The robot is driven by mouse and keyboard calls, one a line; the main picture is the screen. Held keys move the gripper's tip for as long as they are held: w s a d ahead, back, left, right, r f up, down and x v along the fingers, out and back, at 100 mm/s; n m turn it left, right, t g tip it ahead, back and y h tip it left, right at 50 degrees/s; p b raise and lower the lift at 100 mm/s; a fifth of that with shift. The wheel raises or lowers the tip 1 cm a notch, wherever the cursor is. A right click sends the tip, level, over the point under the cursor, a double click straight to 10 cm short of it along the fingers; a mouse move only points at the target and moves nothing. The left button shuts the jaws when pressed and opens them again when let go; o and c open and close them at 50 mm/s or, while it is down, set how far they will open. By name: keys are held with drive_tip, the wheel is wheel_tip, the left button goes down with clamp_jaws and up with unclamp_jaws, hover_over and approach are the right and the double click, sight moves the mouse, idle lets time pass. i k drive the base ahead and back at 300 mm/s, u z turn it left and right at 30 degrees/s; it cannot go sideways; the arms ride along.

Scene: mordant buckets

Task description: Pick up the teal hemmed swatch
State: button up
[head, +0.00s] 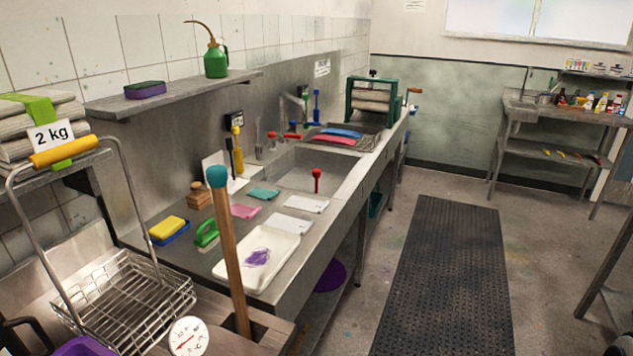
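A small flat teal swatch (263,193) lies on the steel counter (216,258), just left of the sink basin (300,166). A hem cannot be made out at this size. A pink swatch (244,211) lies nearer and to its left. Two white pieces, one (306,203) farther right and one (288,222) nearer, lie to its right. Nothing covers the teal swatch. My gripper is not in view.
A tall wooden stick with a teal top (229,255) stands in front of the counter. A white tray (286,246) with a purple patch lies nearer. A wire basket (130,285) stands front left. A red-knobbed plug (316,181) stands by the sink. Floor with dark mat (445,270) is clear.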

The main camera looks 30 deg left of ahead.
sight(257, 193)
drive_tip(key=u, duration=0.1)
drive_tip(key=i, duration=1.6)
drive_tip(key=u, duration=0.7)
drive_tip(key=i, duration=1.15)
drive_tip(key=u, duration=1.8)
drive_tip(key=i, duration=0.65)
drive_tip(key=u, duration=0.6)
